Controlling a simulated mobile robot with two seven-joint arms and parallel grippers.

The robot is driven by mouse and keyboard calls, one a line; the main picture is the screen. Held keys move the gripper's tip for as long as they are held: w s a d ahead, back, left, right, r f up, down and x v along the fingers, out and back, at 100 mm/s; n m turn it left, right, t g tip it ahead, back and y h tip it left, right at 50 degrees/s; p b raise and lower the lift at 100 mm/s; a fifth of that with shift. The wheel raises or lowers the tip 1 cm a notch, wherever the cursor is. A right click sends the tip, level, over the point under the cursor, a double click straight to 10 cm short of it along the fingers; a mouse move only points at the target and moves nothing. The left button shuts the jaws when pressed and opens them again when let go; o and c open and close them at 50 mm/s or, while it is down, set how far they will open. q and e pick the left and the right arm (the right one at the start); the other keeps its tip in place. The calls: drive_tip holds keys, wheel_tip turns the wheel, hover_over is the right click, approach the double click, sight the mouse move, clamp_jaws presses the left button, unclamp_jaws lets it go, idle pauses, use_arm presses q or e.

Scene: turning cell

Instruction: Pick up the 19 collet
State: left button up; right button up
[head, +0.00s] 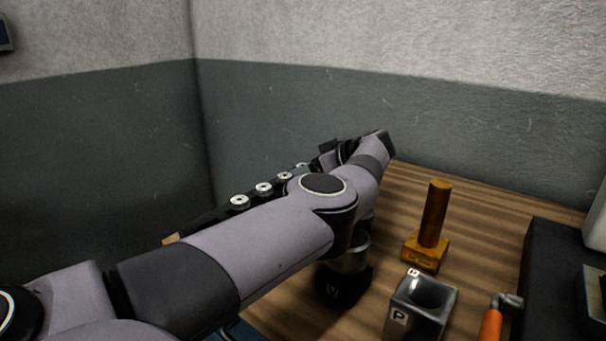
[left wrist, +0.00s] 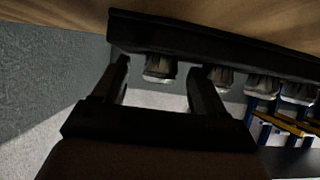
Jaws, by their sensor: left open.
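A black rack (left wrist: 225,50) holds several silver collets in a row. In the head view the rack runs behind my left forearm, with collets (head: 239,202) and (head: 264,188) showing their round ends. I cannot read any size on them, so I cannot tell which is the 19 collet. In the left wrist view my left gripper (left wrist: 159,66) is open. One collet (left wrist: 160,70) at the end of the row shows between its two fingers; I see no clear contact. A second collet (left wrist: 220,77) is just beyond the right finger. In the head view the fingers are largely hidden by my arm.
On the wooden table (head: 400,205) stand a brass post on a square base (head: 434,218), a grey block marked P with a round hole (head: 399,316), an orange-handled tool (head: 491,324) and a black machine (head: 555,260). A grey wall (head: 270,110) is close behind.

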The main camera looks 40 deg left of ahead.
use_arm(q)
drive_tip(key=c, duration=1.2)
